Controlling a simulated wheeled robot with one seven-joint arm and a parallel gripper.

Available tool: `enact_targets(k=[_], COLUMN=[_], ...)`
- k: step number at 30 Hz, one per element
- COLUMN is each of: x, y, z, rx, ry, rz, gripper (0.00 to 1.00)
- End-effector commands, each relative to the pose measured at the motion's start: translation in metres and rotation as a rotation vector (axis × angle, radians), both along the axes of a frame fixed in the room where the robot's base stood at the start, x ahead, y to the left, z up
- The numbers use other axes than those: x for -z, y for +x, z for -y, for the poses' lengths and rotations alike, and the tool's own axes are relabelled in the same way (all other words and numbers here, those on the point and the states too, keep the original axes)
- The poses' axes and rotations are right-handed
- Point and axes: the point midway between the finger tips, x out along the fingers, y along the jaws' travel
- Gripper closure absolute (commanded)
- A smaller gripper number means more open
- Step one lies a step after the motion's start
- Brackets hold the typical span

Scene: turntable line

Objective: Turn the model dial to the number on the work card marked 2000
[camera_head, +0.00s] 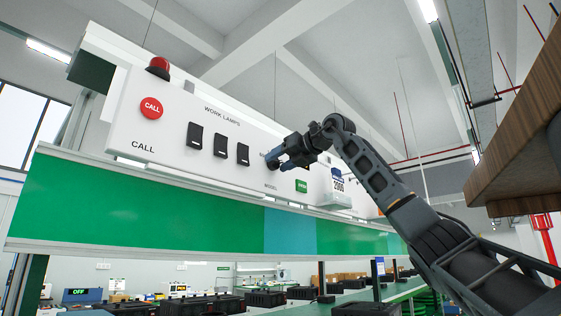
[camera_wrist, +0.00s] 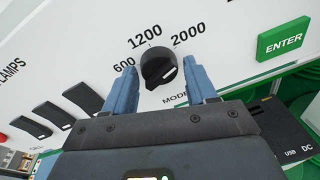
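The model dial (camera_wrist: 158,70) is a black round knob on the white panel, below the printed numbers 600, 1200 and 2000. A white mark shows on its right side; I cannot tell surely which number it indicates. My gripper (camera_wrist: 158,77) is open, its blue fingers on either side of the dial with small gaps visible. In the head view my gripper (camera_head: 280,157) is at the panel and hides the dial. The work card (camera_head: 338,185) has a blue top and a number that looks like 2000, right of my gripper.
A green ENTER button (camera_wrist: 283,39) is right of the dial; black lamp switches (camera_wrist: 60,112) are left. A red CALL button (camera_head: 151,108) and red beacon (camera_head: 159,67) are at the panel's left. A wooden surface (camera_head: 525,125) juts in at right.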

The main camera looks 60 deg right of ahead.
Motion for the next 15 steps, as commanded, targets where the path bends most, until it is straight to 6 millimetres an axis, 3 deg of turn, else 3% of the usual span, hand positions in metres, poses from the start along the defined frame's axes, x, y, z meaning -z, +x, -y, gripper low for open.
enact_targets(k=[4, 11, 15], x=[-0.001, -0.001, -0.001], y=[0.000, -0.001, -0.012], z=[0.000, 0.000, -0.003], rx=[0.000, 0.000, 0.001], ry=[0.000, -0.002, -0.003], rz=[0.001, 0.003, 0.004], gripper=[0.30, 0.30, 0.30])
